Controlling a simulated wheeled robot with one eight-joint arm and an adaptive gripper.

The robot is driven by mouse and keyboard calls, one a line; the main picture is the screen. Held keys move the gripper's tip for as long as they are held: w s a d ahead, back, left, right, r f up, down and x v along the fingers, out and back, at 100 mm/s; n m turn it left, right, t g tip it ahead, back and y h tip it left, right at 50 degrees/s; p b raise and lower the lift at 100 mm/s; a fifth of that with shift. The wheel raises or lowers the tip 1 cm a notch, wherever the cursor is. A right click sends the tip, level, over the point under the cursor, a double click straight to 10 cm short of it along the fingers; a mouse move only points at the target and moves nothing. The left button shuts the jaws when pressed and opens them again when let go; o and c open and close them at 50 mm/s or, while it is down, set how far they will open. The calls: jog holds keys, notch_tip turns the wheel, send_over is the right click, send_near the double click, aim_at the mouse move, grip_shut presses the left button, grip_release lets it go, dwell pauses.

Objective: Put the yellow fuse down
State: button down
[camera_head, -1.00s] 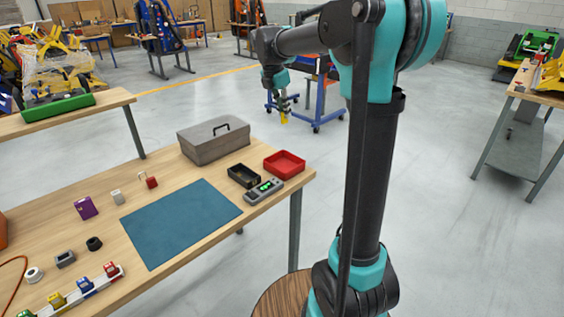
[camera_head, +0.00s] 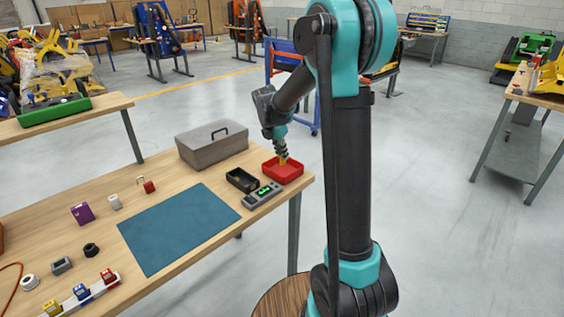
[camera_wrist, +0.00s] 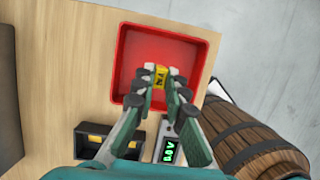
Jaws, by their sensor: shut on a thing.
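My gripper (camera_head: 282,157) is shut on the yellow fuse (camera_wrist: 160,76). The fuse also shows as a small yellow piece at the fingertips in the head view (camera_head: 283,161). In the wrist view, the fingers (camera_wrist: 158,90) grip the fuse over the red tray (camera_wrist: 122,50). In the head view, the gripper is over the red tray (camera_head: 292,176), at the right end of the workbench. I cannot tell whether the fuse touches the tray floor. No other object shows in the tray.
A black bin (camera_head: 241,181) with something yellow inside and a meter with a green display (camera_head: 263,195) stand beside the tray. A grey toolbox (camera_head: 212,145) is behind. A blue mat (camera_head: 178,228) lies left. A rail (camera_head: 84,298) holds several coloured fuses.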

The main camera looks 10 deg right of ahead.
aim_at(282, 165)
jog(key=shift+f, duration=1.75)
jog(key=c, duration=1.6)
grip_release()
jog(key=shift+f, duration=0.1)
jog(key=shift+o, duration=0.2)
jog(key=v, duration=1.1)
jog(key=s+d+f+m+y, duration=0.1)
jog(key=s+f+m, duration=0.3)
jog(key=s+m, duration=0.4)
jog(key=s+d+f+m+t+y, duration=0.1)
jog(key=s+d+f+m, duration=0.2)
jog(key=s+f+m, duration=0.2)
jog(key=s+d+f+m+t, duration=0.1)
jog(key=s+f+m, duration=0.3)
jog(key=s+m, duration=0.8)
jog(key=s+d, duration=0.1)
jog(key=s, duration=0.2)
jog(key=shift+s+d+f+y, duration=0.2)
jog(key=shift+d+f+y, duration=0.1)
jog(key=shift+d+y, duration=0.1)
